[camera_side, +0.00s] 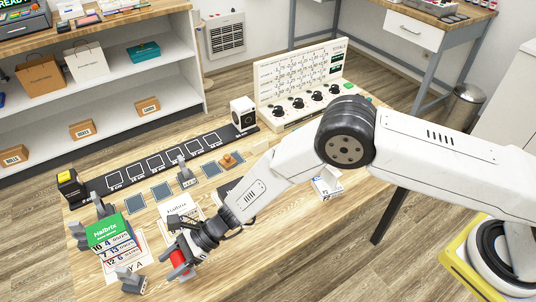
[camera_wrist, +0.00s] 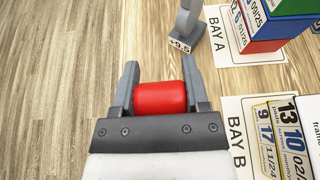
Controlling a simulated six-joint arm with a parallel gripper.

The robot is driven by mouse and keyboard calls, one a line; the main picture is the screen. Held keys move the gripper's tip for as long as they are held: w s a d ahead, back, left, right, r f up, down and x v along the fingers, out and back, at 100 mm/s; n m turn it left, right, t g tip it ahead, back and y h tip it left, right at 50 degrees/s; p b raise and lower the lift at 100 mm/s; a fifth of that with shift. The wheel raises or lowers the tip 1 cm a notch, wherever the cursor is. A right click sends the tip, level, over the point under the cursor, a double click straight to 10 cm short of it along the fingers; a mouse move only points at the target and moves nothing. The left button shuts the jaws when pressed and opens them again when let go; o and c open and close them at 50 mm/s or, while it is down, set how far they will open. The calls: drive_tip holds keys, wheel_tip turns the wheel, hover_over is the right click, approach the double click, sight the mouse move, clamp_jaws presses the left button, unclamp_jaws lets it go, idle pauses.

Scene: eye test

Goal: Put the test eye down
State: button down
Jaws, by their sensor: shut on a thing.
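My gripper (camera_wrist: 160,76) is shut on a red cylinder (camera_wrist: 160,99), with one grey finger at each end of it. In the side view my gripper (camera_side: 180,264) is low at the table's front edge, and the red cylinder (camera_side: 178,257) shows between the fingers. I cannot tell whether the cylinder touches anything below. No label on it reads as test eye. A white cube with a dark round lens (camera_side: 243,113) stands at the far right end of the black scale board (camera_side: 160,163), well away from my gripper.
The BAY A card (camera_wrist: 218,37) lies under a stack of coloured boxes (camera_wrist: 270,22). The BAY B card (camera_wrist: 236,140) carries a yellow-edged box (camera_wrist: 268,140). A grey stand marked +9.5 (camera_wrist: 187,22) is just ahead. The dial panel (camera_side: 305,85) stands at the back.

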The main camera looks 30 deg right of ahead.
drive_tip(key=shift+f, duration=0.9)
drive_tip(key=shift+f, duration=0.15)
drive_tip(key=shift+c, duration=0.4)
unclamp_jaws()
drive_tip(key=shift+d, duration=0.1)
drive_tip(key=shift+d+r, duration=0.4)
drive_tip(key=shift+d, duration=0.15)
drive_tip(key=v, duration=1)
drive_tip(key=shift+d, duration=0.3)
drive_tip(key=shift+r, duration=0.1)
